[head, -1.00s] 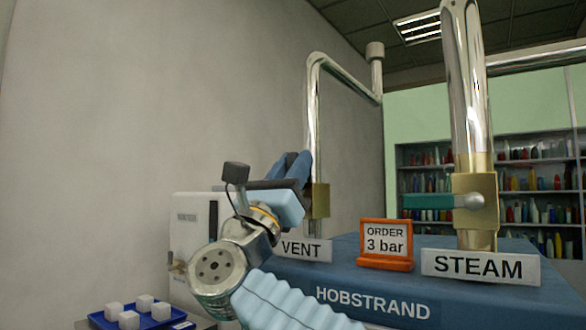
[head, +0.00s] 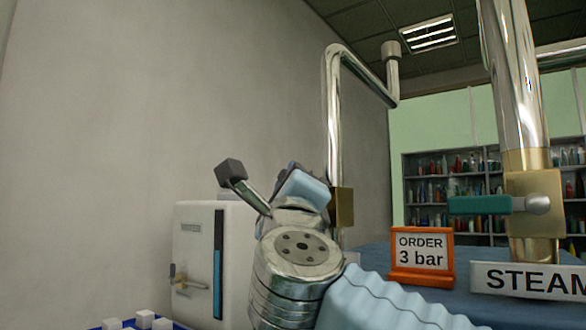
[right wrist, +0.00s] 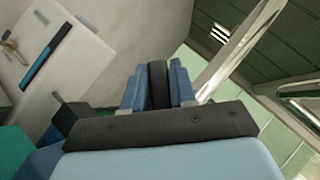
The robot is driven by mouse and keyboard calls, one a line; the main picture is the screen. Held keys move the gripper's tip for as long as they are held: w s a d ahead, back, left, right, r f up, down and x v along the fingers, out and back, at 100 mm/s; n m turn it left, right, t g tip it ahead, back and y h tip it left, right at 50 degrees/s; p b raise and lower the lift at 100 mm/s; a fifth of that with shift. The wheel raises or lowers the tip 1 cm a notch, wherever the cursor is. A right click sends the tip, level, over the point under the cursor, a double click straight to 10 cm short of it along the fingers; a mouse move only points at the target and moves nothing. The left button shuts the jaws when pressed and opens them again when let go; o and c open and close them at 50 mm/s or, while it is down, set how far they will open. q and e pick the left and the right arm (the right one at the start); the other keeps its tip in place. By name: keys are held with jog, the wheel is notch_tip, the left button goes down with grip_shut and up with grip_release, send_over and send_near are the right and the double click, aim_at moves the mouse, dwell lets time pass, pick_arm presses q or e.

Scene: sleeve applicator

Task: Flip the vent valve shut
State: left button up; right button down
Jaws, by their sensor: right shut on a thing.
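The vent valve shows as a brass body (head: 343,207) at the foot of the left chrome pipe (head: 333,110). My right gripper (head: 300,178) is just left of that body in the head view, its wrist covering the lower part of the valve and the VENT sign. In the right wrist view, its blue fingers (right wrist: 158,88) are shut on a dark grip (right wrist: 157,80), which appears to be the valve's handle. The handle's join to the body is hidden, so its exact angle cannot be told. My left gripper is not in view.
The steam valve (head: 535,195) with its green handle (head: 480,205) is at the right. An orange-framed "ORDER 3 bar" sign (head: 421,258) stands on the blue machine top. A white cabinet (head: 195,260) stands left. White cubes (head: 145,319) lie at the bottom left.

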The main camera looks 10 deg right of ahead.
jog(key=shift+w+a+f+n+g+y+p, duration=0.1)
jog(key=shift+n+g+y+p, duration=0.2)
jog(key=shift+n+p, duration=0.2)
jog(key=shift+w+a+n+g+y+p, duration=0.1)
jog(key=shift+n+g+y+p, duration=0.1)
jog(key=shift+n+y+p, duration=0.3)
jog(key=shift+w+a+f+n+g+y+p, duration=0.1)
jog(key=shift+f+n+g+y+p, duration=0.15)
jog(key=shift+n, duration=0.3)
jog(key=shift+a+f+n+g+y+p, duration=0.1)
jog(key=shift+f+n+g+y+p, duration=0.1)
jog(key=shift+n+g+p, duration=0.25)
jog(key=shift+w+a+f+n+g+y, duration=0.1)
jog(key=shift+f+n+g+y, duration=0.1)
jog(key=shift+f+n+g, duration=0.65)
jog(key=shift+w+f+n+g+y, duration=0.15)
jog(key=shift+f+n+g, duration=0.4)
jog(key=shift+n, duration=0.5)
jog(key=c, duration=1)
grip_release()
jog(key=shift+s, duration=0.15)
jog(key=s, duration=1.3)
jog(key=shift+s+b, duration=0.35)
jog(key=shift+b, duration=0.1)
